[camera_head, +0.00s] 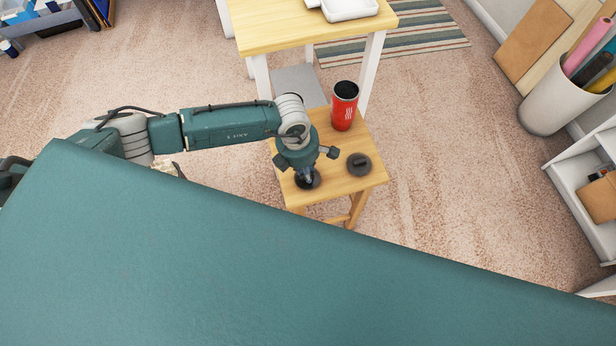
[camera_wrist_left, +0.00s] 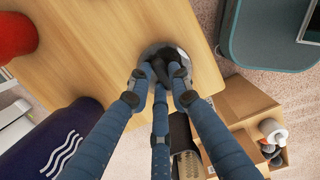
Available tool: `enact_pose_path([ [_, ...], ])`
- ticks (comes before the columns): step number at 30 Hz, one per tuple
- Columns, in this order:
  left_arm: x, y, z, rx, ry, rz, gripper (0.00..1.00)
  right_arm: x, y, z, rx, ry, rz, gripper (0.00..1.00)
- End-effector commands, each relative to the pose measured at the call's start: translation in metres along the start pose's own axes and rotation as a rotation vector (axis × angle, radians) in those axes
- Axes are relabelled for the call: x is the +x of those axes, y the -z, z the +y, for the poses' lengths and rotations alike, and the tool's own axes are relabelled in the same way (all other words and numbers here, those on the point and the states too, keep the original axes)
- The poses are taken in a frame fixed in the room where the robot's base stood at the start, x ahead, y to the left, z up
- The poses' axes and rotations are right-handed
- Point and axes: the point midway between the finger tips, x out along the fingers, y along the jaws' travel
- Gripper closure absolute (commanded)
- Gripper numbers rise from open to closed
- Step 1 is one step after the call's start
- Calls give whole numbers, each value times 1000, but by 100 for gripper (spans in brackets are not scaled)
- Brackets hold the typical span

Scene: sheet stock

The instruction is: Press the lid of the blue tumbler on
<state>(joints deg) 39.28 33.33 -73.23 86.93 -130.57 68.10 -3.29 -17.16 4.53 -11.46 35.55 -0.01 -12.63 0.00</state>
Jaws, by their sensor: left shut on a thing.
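My left gripper (camera_head: 308,177) points down over the small wooden table (camera_head: 328,191). Its fingers are shut on a dark round lid (camera_head: 313,184), also at the fingertips (camera_wrist_left: 157,68) in the left wrist view. The lid is at or just above the tabletop near its front edge; I cannot tell which. In the left wrist view, a dark blue tumbler with white wave lines (camera_wrist_left: 50,148) stands beside the gripper, only partly in frame. In the head view my arm hides it. My right gripper is not in view.
A red tumbler (camera_head: 345,107) stands at the table's back, with another dark lid (camera_head: 359,164) lying at the right. A larger table (camera_head: 300,31) stands behind. A cardboard box (camera_wrist_left: 243,99) shows in the left wrist view. Bare tabletop lies between red tumbler and gripper.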

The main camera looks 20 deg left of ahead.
Motion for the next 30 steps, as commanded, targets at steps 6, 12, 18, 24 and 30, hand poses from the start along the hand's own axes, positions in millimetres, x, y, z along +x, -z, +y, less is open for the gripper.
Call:
enact_pose_path([
  [6, 0, 0, 0, 0, 0, 0, 100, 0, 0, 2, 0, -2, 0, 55],
  [12, -6, -1, 0, 0, -1, -1, 100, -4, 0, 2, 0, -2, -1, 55],
  [18, -18, -2, 0, 0, -1, -1, 100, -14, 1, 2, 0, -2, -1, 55],
  [24, -30, -4, 0, 0, -1, 0, 100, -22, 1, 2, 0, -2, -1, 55],
  [30, -40, -5, 1, 0, -1, 0, 100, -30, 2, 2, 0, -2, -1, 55],
])
